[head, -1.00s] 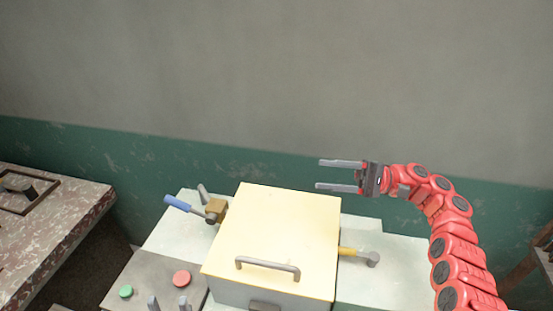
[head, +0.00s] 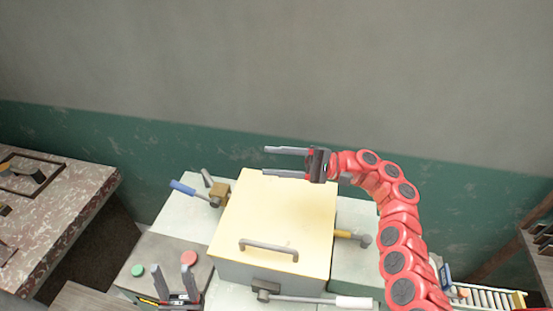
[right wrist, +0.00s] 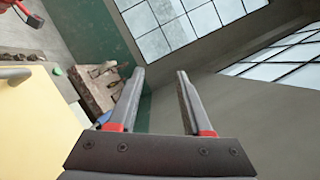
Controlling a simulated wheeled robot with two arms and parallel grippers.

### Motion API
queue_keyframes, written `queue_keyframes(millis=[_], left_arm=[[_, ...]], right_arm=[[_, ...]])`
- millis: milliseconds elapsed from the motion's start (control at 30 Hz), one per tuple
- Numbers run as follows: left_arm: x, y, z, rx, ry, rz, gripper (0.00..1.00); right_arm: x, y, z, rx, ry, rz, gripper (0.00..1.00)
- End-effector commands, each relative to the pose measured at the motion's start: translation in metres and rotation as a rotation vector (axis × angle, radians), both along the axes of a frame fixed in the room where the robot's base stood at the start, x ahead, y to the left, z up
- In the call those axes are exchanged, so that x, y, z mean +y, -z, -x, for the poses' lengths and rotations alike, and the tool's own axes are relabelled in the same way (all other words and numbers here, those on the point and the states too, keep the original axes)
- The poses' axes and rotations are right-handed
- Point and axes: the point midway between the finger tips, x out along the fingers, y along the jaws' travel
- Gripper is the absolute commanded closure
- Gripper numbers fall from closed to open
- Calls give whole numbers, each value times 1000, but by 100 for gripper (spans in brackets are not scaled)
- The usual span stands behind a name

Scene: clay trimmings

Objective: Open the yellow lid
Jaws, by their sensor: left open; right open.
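The yellow lid (head: 280,207) lies closed on a grey box (head: 262,275), with a grey bar handle (head: 269,247) near its front edge. My right gripper (head: 268,161) is open and empty above the back edge of the lid, its fingers pointing left. The right wrist view shows its two fingers (right wrist: 160,95) apart with nothing between them, and part of the lid (right wrist: 38,115) at the left. My left gripper (head: 173,277) is open and empty at the box's front left, its fingers pointing up in the head view.
A blue-handled lever (head: 183,188) sits left of the box and a yellow-collared fitting (head: 352,237) right of it. A white-gripped lever (head: 345,302) runs along the front. Green (head: 138,270) and red (head: 189,257) buttons lie front left. A speckled table (head: 70,210) stands at left.

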Motion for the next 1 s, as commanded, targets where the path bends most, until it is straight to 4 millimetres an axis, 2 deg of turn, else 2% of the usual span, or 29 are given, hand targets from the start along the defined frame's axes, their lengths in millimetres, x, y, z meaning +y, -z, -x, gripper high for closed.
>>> queue_keyframes(millis=[33,267,1000], left_arm=[[0,0,0,0,0,0,50],[0,0,0,0,0,0,50],[0,0,0,0,0,0,50]], right_arm=[[0,0,0,0,0,0,59],[0,0,0,0,0,0,100],[0,0,0,0,-1,-1,100]])
